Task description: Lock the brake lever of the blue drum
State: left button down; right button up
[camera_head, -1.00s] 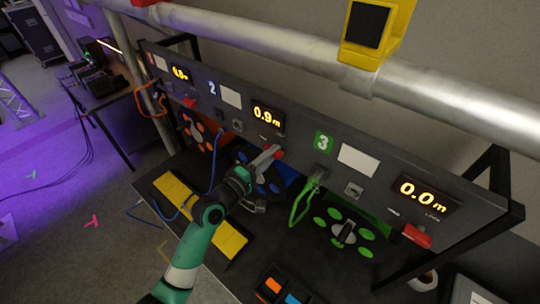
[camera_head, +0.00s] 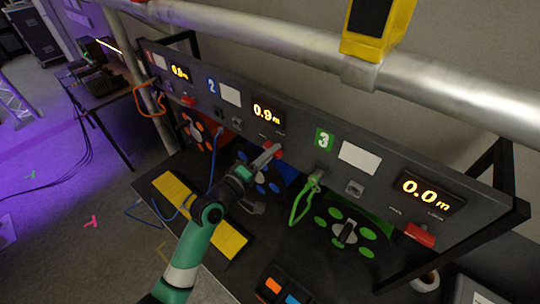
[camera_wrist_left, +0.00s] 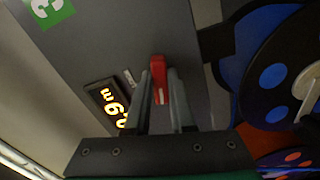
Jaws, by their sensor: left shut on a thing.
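The blue drum (camera_head: 275,187) sits under the panel section marked 2, partly hidden behind my left gripper. It also shows at the right of the left wrist view (camera_wrist_left: 273,77). Its red brake lever (camera_wrist_left: 159,78) sticks out from the grey panel between my left fingers. In the head view the red lever (camera_head: 277,150) shows at the fingertips. My left gripper (camera_head: 267,157) is shut on the lever, with one finger on each side of it. My right gripper is in neither view.
The grey panel (camera_head: 295,150) carries displays; the one above the blue drum reads 0.9 m. An orange drum (camera_head: 198,132) is to the left, a green drum (camera_head: 345,232) to the right. A green cable loop (camera_head: 301,203) hangs between blue and green. A yellow block (camera_head: 228,238) lies below my arm.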

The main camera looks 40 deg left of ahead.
pick_arm(q)
jog(key=shift+m+b, duration=3.2)
jog(key=shift+m, duration=4.4)
jog(key=c, duration=0.8)
grip_release()
jog(key=shift+o, duration=0.2)
jog(key=s+d, duration=0.1)
jog(key=s, duration=1)
jog(key=shift+s, duration=0.3)
